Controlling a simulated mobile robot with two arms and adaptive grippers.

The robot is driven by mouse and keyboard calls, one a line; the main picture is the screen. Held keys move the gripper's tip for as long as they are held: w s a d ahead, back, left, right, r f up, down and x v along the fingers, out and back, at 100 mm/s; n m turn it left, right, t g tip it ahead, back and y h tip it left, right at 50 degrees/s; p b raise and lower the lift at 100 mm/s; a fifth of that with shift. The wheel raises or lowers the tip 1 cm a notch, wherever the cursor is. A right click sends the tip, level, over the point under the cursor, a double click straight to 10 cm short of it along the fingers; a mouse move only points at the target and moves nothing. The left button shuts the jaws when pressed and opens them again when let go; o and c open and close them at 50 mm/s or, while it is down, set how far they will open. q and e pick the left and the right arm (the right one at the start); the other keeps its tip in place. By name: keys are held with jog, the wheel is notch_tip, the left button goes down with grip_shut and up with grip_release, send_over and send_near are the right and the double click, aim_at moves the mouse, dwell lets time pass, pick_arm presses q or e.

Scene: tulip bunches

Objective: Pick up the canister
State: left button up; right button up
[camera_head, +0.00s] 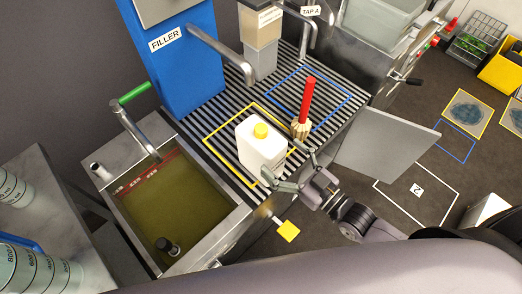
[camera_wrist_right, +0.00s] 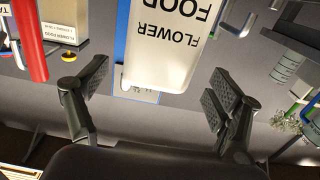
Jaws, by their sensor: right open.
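The white canister (camera_head: 258,152) with a yellow cap stands upright on the slatted rack, inside a yellow outline, in the head view. My right gripper (camera_head: 285,162) is open at its lower right side, one finger towards each side of it. In the right wrist view the canister (camera_wrist_right: 165,50) appears upside down, lettered "FLOWER FOOD", and lies ahead between the open fingers of my right gripper (camera_wrist_right: 155,103). No contact between the fingers and the canister is clear. My left gripper is not in view.
A brush with a red handle (camera_head: 306,100) stands close to the right of the canister, near a blue outline. The blue filler (camera_head: 172,62) stands behind. A sink of murky liquid (camera_head: 175,205) is at left. A grey panel (camera_head: 388,143) is at right.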

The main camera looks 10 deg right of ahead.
aim_at(267, 143)
jog(key=x, duration=0.6)
jog(key=shift+d+f, duration=0.1)
jog(key=shift+f, duration=0.15)
jog(key=shift+c, duration=0.5)
jog(key=c, duration=1.9)
jog(key=shift+r, duration=0.25)
jog(key=shift+c, duration=0.2)
jog(key=shift+r, duration=0.1)
